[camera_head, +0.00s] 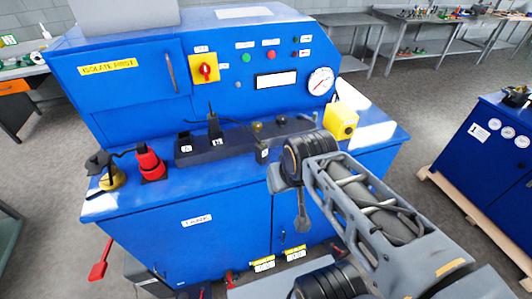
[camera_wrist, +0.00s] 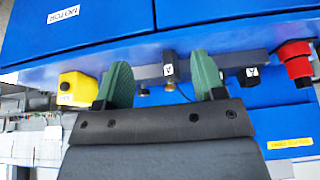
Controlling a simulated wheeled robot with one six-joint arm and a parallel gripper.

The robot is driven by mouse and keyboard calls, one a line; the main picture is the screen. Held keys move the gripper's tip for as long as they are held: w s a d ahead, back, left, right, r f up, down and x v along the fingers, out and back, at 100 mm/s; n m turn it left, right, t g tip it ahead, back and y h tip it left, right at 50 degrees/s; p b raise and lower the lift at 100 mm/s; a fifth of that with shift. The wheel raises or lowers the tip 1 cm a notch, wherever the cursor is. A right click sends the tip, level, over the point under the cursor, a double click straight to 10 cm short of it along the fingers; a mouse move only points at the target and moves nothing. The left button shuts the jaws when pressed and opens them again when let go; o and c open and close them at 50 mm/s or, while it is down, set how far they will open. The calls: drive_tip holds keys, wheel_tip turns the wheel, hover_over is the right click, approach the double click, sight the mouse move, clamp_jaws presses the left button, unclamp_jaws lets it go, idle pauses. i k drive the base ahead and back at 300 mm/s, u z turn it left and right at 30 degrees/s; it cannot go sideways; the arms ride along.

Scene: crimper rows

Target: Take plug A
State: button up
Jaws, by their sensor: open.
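A dark socket rail (camera_head: 240,147) runs along the blue bench top, with small white letter tags too small to read surely. A black upright plug with a cable (camera_head: 214,128) stands on the rail's left half. I cannot tell for certain that it is plug A. My gripper (camera_wrist: 164,82) is open, with its two green fingers apart and nothing held between them. In the wrist view the rail passes behind the fingers, and a tagged dark block (camera_wrist: 250,78) shows just right of the right finger. My fingers partly hide the rail there.
A red connector (camera_head: 149,163) and a black-and-yellow item (camera_head: 107,172) stand left of the rail. A yellow box (camera_head: 341,120) stands at its right end, and small brass knobs (camera_head: 257,127) sit on it. The panel with a gauge (camera_head: 320,81) rises behind.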

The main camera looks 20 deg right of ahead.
sight(261, 151)
drive_tip(key=z, duration=1.35)
drive_tip(key=k, duration=1.05)
drive_tip(key=u, duration=1.1)
drive_tip(key=i, duration=0.5)
drive_tip(key=u, duration=0.05)
